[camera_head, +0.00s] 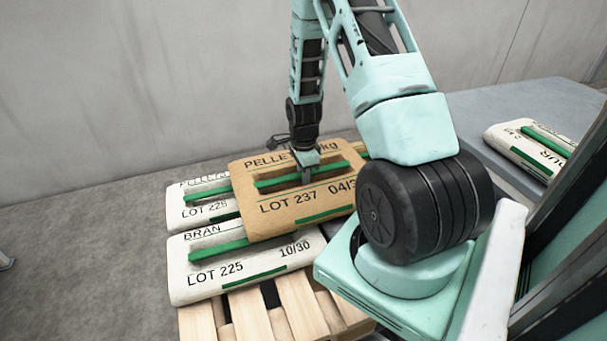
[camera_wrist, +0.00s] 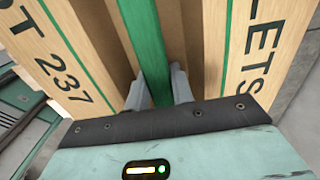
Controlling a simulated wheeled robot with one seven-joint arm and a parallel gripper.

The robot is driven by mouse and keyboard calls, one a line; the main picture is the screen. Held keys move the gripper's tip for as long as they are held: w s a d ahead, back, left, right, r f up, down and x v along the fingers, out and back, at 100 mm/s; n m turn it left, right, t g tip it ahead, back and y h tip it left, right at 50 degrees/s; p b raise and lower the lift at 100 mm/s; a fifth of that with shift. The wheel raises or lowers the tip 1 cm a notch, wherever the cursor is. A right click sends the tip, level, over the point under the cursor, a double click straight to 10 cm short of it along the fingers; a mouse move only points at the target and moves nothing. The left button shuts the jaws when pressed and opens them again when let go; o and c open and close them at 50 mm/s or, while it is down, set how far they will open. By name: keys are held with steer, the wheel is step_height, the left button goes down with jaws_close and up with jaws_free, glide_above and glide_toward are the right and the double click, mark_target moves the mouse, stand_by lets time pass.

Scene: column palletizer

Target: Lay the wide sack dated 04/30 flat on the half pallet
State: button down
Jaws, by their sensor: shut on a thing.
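The wide brown sack (camera_head: 281,215) reads PELLE..., LOT 237 and 04/3, with the last digit hidden behind my arm. It hangs roughly level, partly covering the white sacks in the head view. My gripper (camera_head: 305,174) is shut on the sack's green middle strip. In the wrist view the fingers (camera_wrist: 160,88) straddle the green strip of the brown sack (camera_wrist: 75,60). The half pallet (camera_head: 250,315) is of pale wood and carries white sacks. I cannot tell whether the brown sack touches what is below it.
A white BRAN sack (camera_head: 200,278), LOT 225, dated 10/30, lies on the pallet's near left. Another white sack (camera_head: 190,212) lies behind it. A grey table (camera_head: 480,112) at the right holds a white sack (camera_head: 520,150). A grey wall (camera_head: 150,80) stands behind.

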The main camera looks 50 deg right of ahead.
steer(key=shift+w+f, duration=0.1)
steer(key=shift+f, duration=0.2)
steer(key=c, duration=1.2)
jaws_free()
steer(key=shift+f, duration=0.1)
